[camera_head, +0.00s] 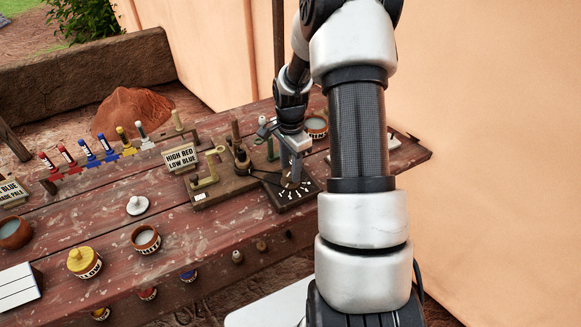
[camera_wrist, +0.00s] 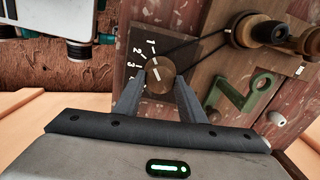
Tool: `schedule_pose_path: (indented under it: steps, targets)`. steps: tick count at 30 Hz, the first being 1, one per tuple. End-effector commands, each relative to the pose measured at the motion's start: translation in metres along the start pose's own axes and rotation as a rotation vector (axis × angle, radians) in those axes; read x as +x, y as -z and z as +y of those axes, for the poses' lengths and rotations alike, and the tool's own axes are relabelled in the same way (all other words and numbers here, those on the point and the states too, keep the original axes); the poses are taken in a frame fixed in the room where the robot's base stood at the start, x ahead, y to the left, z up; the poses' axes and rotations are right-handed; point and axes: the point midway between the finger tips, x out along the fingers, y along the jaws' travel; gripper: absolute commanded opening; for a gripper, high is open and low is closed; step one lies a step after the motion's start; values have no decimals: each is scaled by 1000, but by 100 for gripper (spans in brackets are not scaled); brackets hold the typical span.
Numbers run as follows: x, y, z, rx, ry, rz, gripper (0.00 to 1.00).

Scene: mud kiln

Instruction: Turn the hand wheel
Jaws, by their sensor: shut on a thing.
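A round brown knob (camera_wrist: 160,68) with a white pointer mark sits on a dark dial plate (camera_wrist: 133,57) marked with numbers. My gripper (camera_wrist: 158,86) has one finger on each side of the knob and is shut on it. In the head view my gripper (camera_head: 293,172) points down over the dial plate (camera_head: 309,190) and hides most of the knob. A spool-like wooden wheel with a handle (camera_head: 237,150) stands left of the dial; in the wrist view this wheel (camera_wrist: 245,32) is at upper right. A thin dark line runs between the two.
A green crank-shaped piece (camera_wrist: 250,95) is close to my right finger. A yellowish crank-shaped piece (camera_head: 207,170) and a sign reading HIGH RED LOW BLUE (camera_head: 181,158) stand left of the dial. Jars, including an open one (camera_head: 146,239), are nearer the table's front edge.

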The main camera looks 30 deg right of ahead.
Motion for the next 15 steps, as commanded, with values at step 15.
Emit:
schedule_pose_path:
  steps: [15]
  targets:
    - [0, 0, -1, -447, 1, 1, 14]
